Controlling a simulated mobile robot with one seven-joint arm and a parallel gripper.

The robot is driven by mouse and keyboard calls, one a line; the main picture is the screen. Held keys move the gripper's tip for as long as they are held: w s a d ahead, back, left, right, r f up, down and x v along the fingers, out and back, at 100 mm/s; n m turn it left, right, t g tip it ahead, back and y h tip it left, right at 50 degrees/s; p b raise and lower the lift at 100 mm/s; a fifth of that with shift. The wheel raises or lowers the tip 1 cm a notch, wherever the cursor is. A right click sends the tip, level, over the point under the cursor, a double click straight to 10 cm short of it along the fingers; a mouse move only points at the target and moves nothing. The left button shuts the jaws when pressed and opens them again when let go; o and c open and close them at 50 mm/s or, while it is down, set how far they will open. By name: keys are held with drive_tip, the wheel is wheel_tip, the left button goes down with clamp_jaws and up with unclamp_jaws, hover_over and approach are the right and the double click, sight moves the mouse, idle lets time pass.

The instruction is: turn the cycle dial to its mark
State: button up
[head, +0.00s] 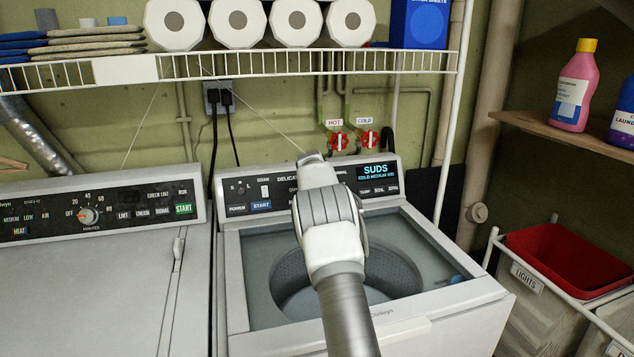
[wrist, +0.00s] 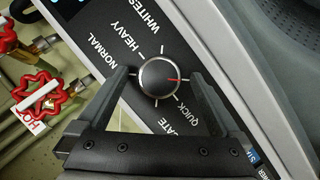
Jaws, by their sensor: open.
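The cycle dial (wrist: 160,77) is a round dark knob with a silver rim in the wrist view. Its red pointer is turned toward the right of that picture, with no readable label beside it. Labels WHITES, HEAVY, NORMAL and QUICK stand around it, and another ends in CATE. My gripper (wrist: 160,74) is open, with one finger on each side of the dial. I cannot tell whether either finger touches it. In the head view my arm hides the dial on the washer's control panel (head: 239,198).
The washer (head: 462,311) has its lid open and its drum showing. A dryer (head: 90,290) stands to its left. A wire shelf (head: 270,67) and red hot and cold valves (head: 369,141) are behind. A red bin (head: 568,258) stands at right.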

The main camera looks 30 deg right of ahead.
drive_tip(key=b+v, duration=0.1)
drive_tip(key=v, duration=1.6)
drive_tip(key=shift+r, duration=0.15)
drive_tip(key=s+a+r+m+g+y+p, duration=0.15)
drive_tip(key=s+a+r, duration=0.25)
drive_tip(key=s+a, duration=0.45)
drive_tip(key=s+a+r+m+t+y+p, duration=0.1)
drive_tip(key=s+a+r+y, duration=0.15)
drive_tip(key=s+a, duration=0.65)
drive_tip(key=s+a+f+m+g+y+p, duration=0.1)
drive_tip(key=s+a, duration=0.4)
drive_tip(key=s, duration=0.7)
drive_tip(key=s+a+f+g+y+p, duration=0.1)
drive_tip(key=s+a+f, duration=0.2)
drive_tip(key=s, duration=0.9)
drive_tip(key=a, duration=0.2)
drive_tip(key=shift+a+m+p, duration=0.35)
drive_tip(key=shift+p, duration=0.05)
